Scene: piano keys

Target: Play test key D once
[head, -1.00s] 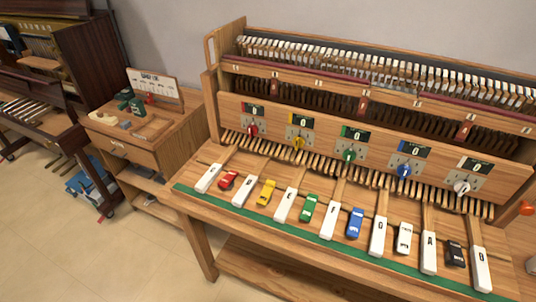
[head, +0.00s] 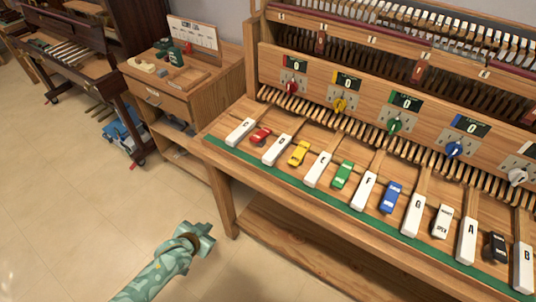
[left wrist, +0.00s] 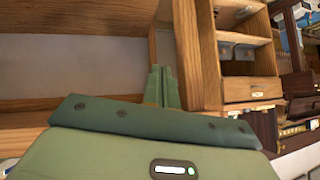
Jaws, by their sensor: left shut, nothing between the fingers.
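The white test key marked D (head: 277,149) lies in the row of lettered keys on the piano bench, between the key marked C (head: 240,131) and the key marked E (head: 318,169). A red car-shaped piece (head: 260,137) and a yellow one (head: 299,153) flank it. My left gripper (head: 208,236) is shut and empty, in front of the bench's left end and apart from the keys. In the left wrist view its fingers (left wrist: 161,86) are together, with wooden furniture beyond. The keys cannot be made out there. My right gripper is in neither view.
A green strip (head: 330,199) runs along the bench's front edge. Knobs, such as the red one (head: 291,87), sit on the panel behind the keys. A wooden cabinet (head: 180,97) with small tools stands left of the bench. The floor in front is clear.

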